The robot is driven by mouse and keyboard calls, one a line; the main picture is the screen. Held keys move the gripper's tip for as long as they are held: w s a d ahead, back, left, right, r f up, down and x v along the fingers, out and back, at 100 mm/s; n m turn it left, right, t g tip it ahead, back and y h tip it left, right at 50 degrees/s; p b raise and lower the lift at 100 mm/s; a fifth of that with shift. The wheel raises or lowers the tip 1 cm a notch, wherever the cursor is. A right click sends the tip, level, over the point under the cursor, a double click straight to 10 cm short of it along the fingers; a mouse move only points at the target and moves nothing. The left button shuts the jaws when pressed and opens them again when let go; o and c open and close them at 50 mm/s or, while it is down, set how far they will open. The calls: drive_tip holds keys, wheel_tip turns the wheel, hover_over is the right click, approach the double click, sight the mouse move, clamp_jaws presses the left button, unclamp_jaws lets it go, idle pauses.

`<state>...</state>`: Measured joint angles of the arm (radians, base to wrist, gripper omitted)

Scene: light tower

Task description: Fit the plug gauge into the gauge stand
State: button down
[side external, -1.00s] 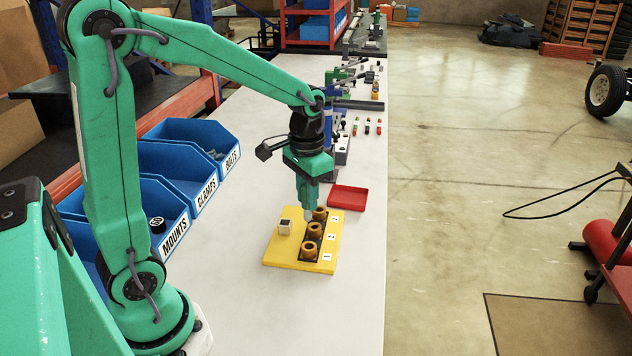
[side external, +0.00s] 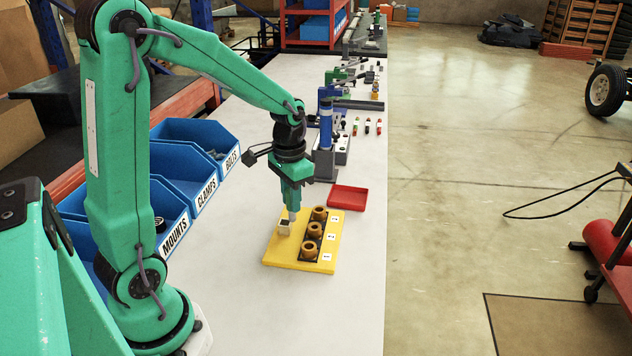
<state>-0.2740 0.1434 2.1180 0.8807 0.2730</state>
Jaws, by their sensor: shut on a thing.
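The gripper is shut on a small silvery piece, seemingly the plug gauge (side external: 291,216). Its lower end overlaps the block in the picture; I cannot tell whether it touches it or has entered it. Three orange-brown rings (side external: 315,230) stand in a row on the plate, beside labels 1, 2 and 3.
A red tray (side external: 348,198) lies behind the plate. Blue bins (side external: 178,190) labelled MOUNTS, CLAMPS and BOLTS line the left side. A blue and grey device (side external: 325,150) stands farther back. The bench (side external: 340,310) in front of the plate is clear.

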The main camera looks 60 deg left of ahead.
drive_tip(key=a+f, duration=0.3)
drive_tip(key=a, duration=0.2)
drive_tip(key=shift+w, duration=0.35)
drive_tip(key=shift+a+f, duration=0.1)
drive_tip(key=shift+f, duration=0.05)
drive_tip(key=shift+f, duration=1.9)
drive_tip(key=shift+f, duration=0.15)
drive_tip(key=c, duration=1.2)
unclamp_jaws()
drive_tip(key=shift+c, duration=0.2)
wheel_tip(320, 180, up, 12)
